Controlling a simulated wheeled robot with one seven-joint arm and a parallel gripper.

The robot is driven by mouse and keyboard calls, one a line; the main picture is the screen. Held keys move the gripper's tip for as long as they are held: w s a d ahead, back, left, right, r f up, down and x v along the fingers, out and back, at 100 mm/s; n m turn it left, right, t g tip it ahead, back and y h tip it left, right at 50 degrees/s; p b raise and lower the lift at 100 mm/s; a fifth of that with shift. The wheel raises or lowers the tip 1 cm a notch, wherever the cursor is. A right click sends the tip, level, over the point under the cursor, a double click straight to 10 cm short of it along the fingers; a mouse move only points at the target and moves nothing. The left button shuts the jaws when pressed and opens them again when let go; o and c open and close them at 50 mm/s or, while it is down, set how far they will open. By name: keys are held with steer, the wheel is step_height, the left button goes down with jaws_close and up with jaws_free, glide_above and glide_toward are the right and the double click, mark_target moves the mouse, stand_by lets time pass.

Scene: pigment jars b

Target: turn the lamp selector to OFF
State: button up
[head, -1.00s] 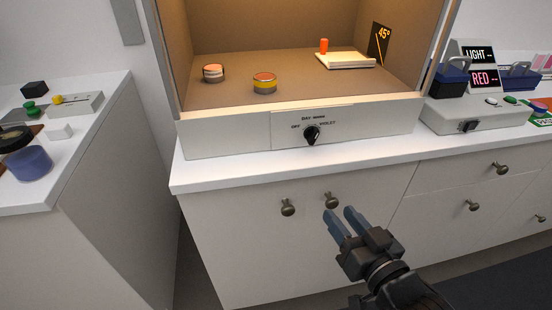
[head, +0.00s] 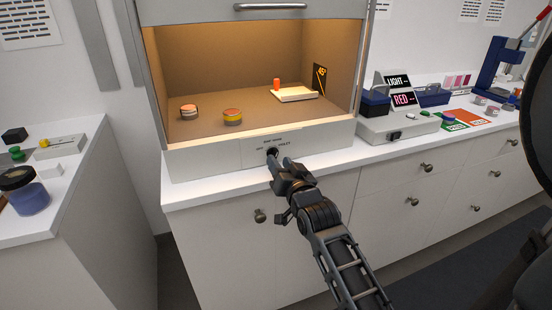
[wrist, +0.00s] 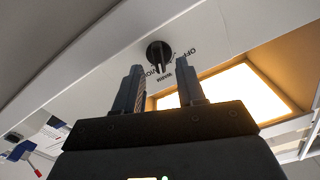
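The lamp selector (head: 271,152) is a round black knob on the pale front panel of the light booth, under lettering that includes DAY, WARM and VIOLET. In the wrist view the knob (wrist: 159,53) shows beside an OFF label, upside down. Its exact setting is hard to tell; the booth is lit warm orange. My gripper (head: 278,161) is in front of the knob and partly covers it in the head view. In the wrist view my gripper (wrist: 162,74) is open and empty, with the knob just beyond and between its two fingertips, apparently not held.
Inside the booth (head: 200,133) stand two small jars (head: 189,112) (head: 233,117) and a pale block (head: 297,94). A sign unit (head: 403,99) stands right on the counter. Drawer knobs (head: 260,215) stick out below. A side counter (head: 75,190) is at the left.

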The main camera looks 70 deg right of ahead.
steer(key=shift+x, duration=1.35)
steer(key=shift+c, duration=0.2)
jaws_close()
